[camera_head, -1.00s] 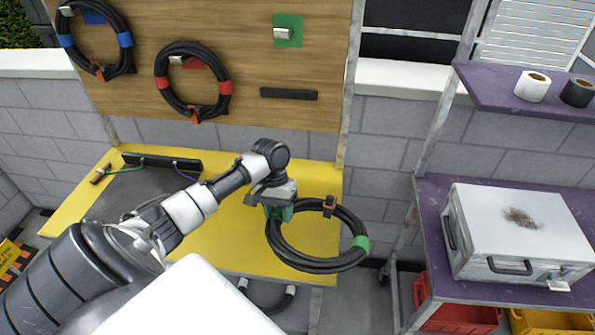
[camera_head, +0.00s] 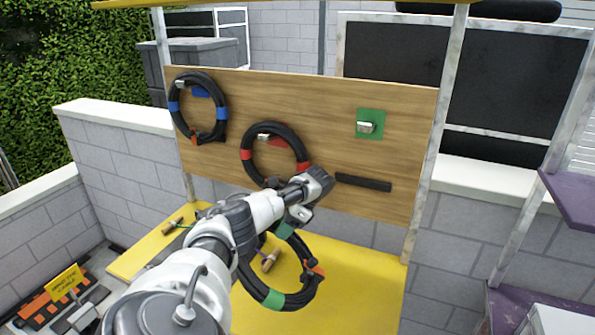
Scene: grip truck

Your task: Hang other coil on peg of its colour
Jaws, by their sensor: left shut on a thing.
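A black cable coil with green bands (camera_head: 274,299) hangs from my left gripper (camera_head: 287,227), which is shut on its upper part. My arm hides part of the coil. It is in front of the yellow bench, below the board. The silver peg on a green square (camera_head: 366,127) is bare, on the right of the wooden board. A coil with blue bands (camera_head: 222,113) hangs on the blue peg at the far left. A coil with red bands (camera_head: 304,167) hangs on the red peg in the middle. My right gripper is not in view.
The wooden board (camera_head: 320,110) stands behind the yellow bench (camera_head: 350,285). A dark bar (camera_head: 363,182) sits on the board below the green square. Metal posts (camera_head: 435,130) flank the board. A purple shelf (camera_head: 570,190) stands at the right.

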